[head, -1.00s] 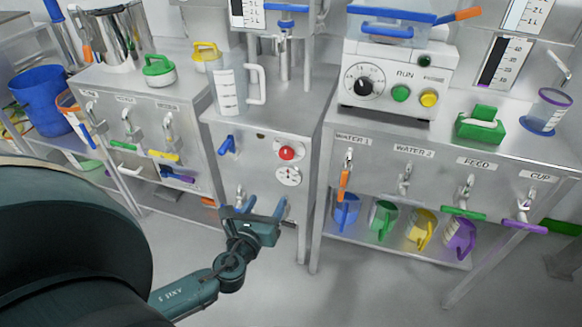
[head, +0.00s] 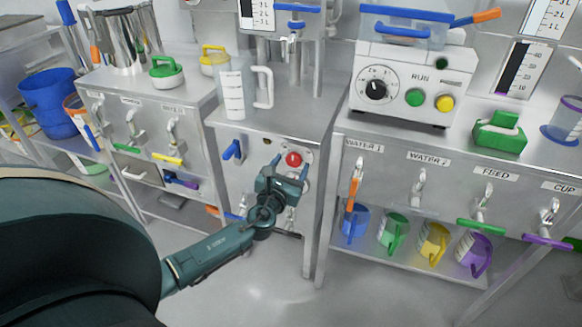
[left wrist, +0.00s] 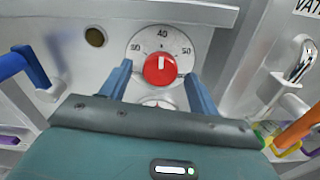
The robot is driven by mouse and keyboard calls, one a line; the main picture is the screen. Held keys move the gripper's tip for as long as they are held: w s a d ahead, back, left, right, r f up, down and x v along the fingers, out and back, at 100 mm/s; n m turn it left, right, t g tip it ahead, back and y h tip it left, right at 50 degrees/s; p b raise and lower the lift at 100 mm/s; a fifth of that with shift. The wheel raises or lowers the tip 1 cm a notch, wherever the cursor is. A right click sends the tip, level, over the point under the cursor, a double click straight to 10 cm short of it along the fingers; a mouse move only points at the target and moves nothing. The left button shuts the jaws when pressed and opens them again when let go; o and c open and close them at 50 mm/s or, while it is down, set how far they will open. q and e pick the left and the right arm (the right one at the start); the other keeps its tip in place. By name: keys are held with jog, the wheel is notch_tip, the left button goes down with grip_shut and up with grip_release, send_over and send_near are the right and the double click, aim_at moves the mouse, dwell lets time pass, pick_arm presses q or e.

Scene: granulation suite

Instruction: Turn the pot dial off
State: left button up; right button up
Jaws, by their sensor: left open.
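The pot dial is a red round knob (head: 293,160) on a white scale plate, on the front of the middle steel cabinet. In the left wrist view the red knob (left wrist: 160,69) has a white mark pointing up, toward the 40. My left gripper (head: 290,167) is open in front of the dial. In the left wrist view its two blue fingers (left wrist: 158,72) stand on either side of the knob, with visible space around it; I cannot tell the depth gap. My right gripper is not in view.
A blue lever (head: 231,150) is to the left. A clear jug (head: 234,95) stands on the cabinet top. Taps and colored jugs are on the right bench (head: 400,262).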

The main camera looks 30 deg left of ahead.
pick_arm(q)
jog(key=shift+w+a, duration=0.1)
jog(key=shift+w, duration=0.35)
jog(key=c, duration=1)
jog(key=shift+o, duration=0.2)
jog(key=shift+n, duration=0.3)
